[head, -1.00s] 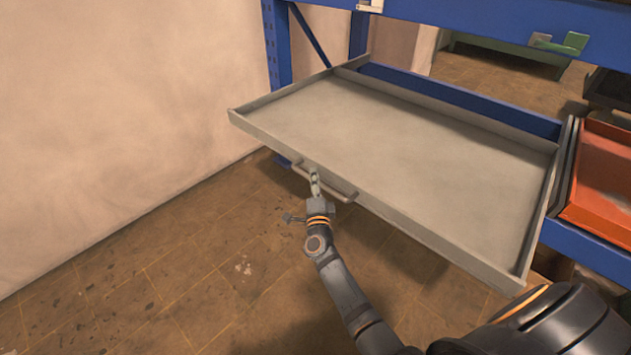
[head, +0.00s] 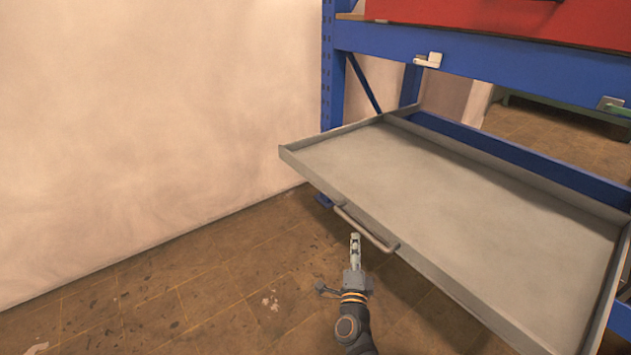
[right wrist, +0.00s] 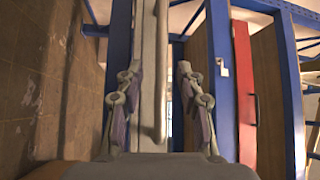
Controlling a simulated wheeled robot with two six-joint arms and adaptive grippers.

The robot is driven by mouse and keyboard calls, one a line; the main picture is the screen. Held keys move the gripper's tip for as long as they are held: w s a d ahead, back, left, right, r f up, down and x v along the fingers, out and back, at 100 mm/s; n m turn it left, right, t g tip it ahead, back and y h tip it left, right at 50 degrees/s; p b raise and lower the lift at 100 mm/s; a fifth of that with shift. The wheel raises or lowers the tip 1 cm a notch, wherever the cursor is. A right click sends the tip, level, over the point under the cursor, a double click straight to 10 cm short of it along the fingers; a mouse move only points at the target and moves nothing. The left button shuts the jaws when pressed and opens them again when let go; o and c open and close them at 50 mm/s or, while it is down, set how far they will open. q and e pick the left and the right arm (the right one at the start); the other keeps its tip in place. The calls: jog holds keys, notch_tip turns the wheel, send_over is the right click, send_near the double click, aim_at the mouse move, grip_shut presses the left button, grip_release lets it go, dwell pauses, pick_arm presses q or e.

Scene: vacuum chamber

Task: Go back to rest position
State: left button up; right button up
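The grey tray-like drawer (head: 470,210) is pulled out from the blue rack and empty. Its bar handle (head: 381,242) is on the front edge. My right gripper (head: 355,240) is just in front of the handle in the head view, apart from it as far as I can tell. In the right wrist view the fingers of the right gripper (right wrist: 160,95) are spread and hold nothing, with the handle (right wrist: 161,70) showing upright between them. My left gripper is not in view.
The blue rack (head: 480,62) stands at the right, with a red panel (head: 500,20) above its beam. A pale wall (head: 150,120) fills the left. The tiled floor (head: 200,290) left of the drawer is clear.

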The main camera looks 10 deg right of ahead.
jog(key=s+a+f+n+g+y, duration=0.65)
jog(key=s+f+n+y, duration=0.35)
jog(key=n, duration=0.5)
jog(key=s+d+f+n+g+h+p, duration=0.1)
jog(key=s+d+f+n+g+p, duration=0.15)
jog(key=s+p, duration=0.4)
jog(key=s+d+f+n+g+h+p, duration=0.1)
jog(key=s+d+f+g+p, duration=0.15)
jog(key=s+p, duration=0.4)
jog(key=s+d+f+n+g+p, duration=0.1)
jog(key=s+f+n+g+p, duration=0.25)
jog(key=s, duration=0.55)
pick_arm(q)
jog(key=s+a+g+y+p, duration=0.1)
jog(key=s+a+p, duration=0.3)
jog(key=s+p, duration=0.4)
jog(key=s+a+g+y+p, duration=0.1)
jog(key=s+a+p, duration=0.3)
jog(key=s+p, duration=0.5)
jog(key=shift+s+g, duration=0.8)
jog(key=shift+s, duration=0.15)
pick_arm(e)
jog(key=s+d+r+g, duration=0.1)
jog(key=s+d, duration=0.1)
jog(key=s, duration=0.5)
jog(key=s+d+r+g+h, duration=0.1)
jog(key=s+d+r, duration=0.1)
jog(key=s, duration=0.4)
jog(key=shift+s+m, duration=0.35)
jog(key=shift+m, duration=0.05)
